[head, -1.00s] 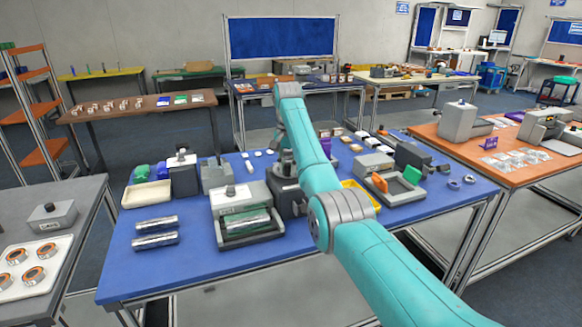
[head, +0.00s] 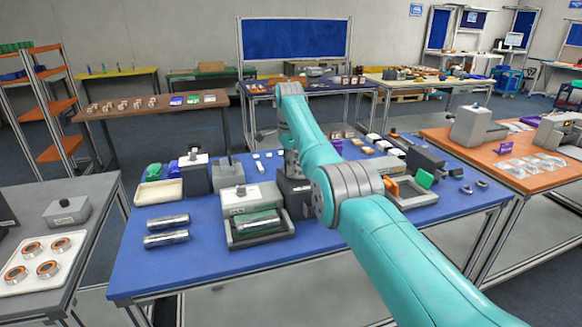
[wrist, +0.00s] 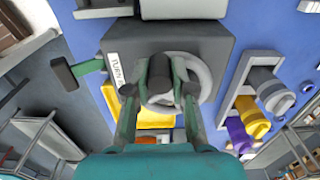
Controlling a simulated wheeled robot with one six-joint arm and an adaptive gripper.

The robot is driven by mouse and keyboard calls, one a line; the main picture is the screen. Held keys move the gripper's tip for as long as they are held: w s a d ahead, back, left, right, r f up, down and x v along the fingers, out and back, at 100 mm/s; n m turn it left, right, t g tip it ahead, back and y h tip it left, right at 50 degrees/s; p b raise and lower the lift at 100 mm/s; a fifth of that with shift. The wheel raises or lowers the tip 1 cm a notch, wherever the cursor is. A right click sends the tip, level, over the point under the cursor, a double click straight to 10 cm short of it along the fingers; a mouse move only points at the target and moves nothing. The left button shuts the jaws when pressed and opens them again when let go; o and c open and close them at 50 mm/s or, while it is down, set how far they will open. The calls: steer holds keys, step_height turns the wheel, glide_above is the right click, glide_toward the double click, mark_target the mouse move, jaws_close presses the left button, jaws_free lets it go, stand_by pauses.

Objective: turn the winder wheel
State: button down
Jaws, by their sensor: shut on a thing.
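In the wrist view, the winder is a dark grey box (wrist: 219,50) with a white "TURN" label on its left side. Its light grey wheel (wrist: 206,83) is a ring on the face towards me. A dark knob (wrist: 159,72) stands up at the wheel's left part. My gripper (wrist: 158,92) has a finger on each side of this knob and is shut on it. The exact finger contact is hard to see. In the head view, the winder's dark box (head: 297,196) shows beside my arm, which hides the wheel and most of the gripper.
Two silver rolls (head: 166,239) lie further left. The table's front is clear.

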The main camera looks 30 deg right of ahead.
steer(key=shift+w+m, duration=0.2)
steer(key=shift+m, duration=0.4)
steer(key=c, duration=1)
jaws_free()
